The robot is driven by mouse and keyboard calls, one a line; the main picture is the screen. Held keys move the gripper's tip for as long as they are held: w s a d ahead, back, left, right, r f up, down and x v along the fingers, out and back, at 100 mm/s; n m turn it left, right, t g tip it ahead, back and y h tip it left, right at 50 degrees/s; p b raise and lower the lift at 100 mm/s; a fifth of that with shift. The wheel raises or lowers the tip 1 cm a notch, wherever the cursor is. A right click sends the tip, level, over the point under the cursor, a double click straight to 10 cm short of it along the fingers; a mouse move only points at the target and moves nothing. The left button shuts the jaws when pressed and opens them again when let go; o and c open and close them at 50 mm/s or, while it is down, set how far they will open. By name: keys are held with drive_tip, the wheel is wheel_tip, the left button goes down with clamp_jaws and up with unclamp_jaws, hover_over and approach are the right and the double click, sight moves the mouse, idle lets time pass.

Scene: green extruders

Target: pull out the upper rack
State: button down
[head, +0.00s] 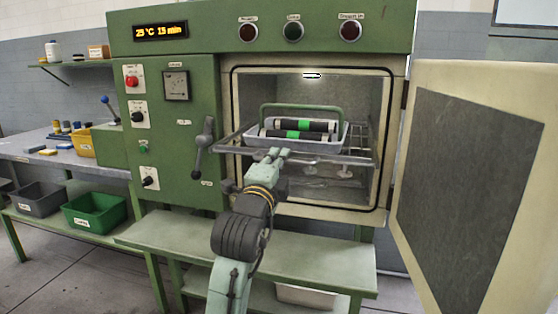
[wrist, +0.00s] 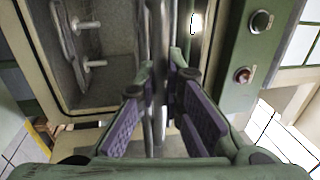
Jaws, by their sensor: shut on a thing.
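The green oven chamber (head: 235,110) stands open, with its door (head: 470,200) swung out to the right. The upper rack (head: 352,160) is a grey wire shelf whose front edge sticks out past the chamber opening. A grey tray (head: 262,141) with a green handle sits on it and holds black and green cylinders (head: 300,130). My gripper (head: 270,155) is at the rack's front edge, left of its middle. In the wrist view, my gripper's purple-padded fingers (wrist: 161,75) stand on either side of the rack's bars (wrist: 157,45) and are shut on the rack. The exact contact is hard to see.
Small pale items (head: 343,172) stand below the rack in the chamber. A door lever (head: 203,145) is left of the opening. A green bench (head: 190,235) lies below in front. A side table (head: 60,158) with bins is at the left.

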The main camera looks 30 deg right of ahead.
drive_tip(key=c, duration=1.7)
unclamp_jaws()
drive_tip(key=v, duration=1.2)
